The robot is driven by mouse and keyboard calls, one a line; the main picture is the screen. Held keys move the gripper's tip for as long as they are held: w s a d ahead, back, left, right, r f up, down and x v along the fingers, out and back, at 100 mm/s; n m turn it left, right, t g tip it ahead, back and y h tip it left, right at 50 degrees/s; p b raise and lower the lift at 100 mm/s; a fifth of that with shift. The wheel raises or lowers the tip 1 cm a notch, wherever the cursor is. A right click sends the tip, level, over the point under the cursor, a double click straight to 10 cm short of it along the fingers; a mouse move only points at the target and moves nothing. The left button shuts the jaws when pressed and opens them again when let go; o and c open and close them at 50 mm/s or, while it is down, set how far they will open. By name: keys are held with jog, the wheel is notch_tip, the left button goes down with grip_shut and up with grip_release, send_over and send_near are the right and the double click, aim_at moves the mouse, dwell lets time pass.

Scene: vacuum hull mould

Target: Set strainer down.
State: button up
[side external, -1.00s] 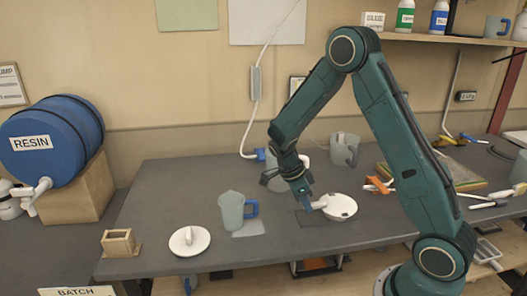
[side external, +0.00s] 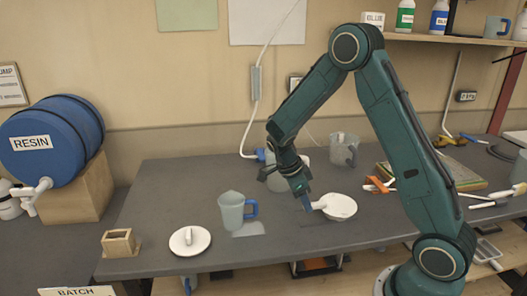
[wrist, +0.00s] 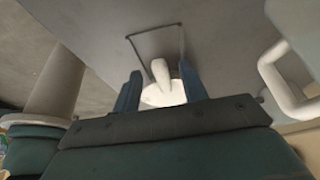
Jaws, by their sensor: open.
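The white round strainer (side external: 341,206) rests on the grey bench, its short handle (side external: 319,205) pointing left toward my gripper (side external: 306,204). In the wrist view my gripper (wrist: 157,76) is open, with its two blue fingers apart. The strainer's white handle (wrist: 161,72) shows between the fingers, with gaps on both sides. The strainer's round body (wrist: 165,96) is partly hidden behind the fingers and the palm. A thin dark rectangular outline (wrist: 148,31) on the bench lies beyond the handle tip.
A grey jug with a blue handle (side external: 232,211) and a white round lid (side external: 190,240) stand to the left. A grey vessel (side external: 277,180) is close behind my gripper. A wooden box (side external: 120,243) is near the front left edge. The bench in front of my gripper is mostly clear.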

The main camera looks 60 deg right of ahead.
jog(key=v, duration=1.2)
jog(key=shift+r, duration=0.2)
jog(key=shift+r, duration=0.1)
jog(key=s+a+r+n+t+y, duration=0.1)
jog(key=s+a+r+n+t, duration=0.4)
jog(key=s+r+n, duration=0.6)
jog(key=s+a+n+t+y, duration=0.2)
jog(key=s+a+n, duration=0.5)
jog(key=n, duration=0.9)
jog(key=shift+s+f+t, duration=0.5)
jog(key=shift+s+t, duration=0.4)
jog(key=shift+c, duration=0.2)
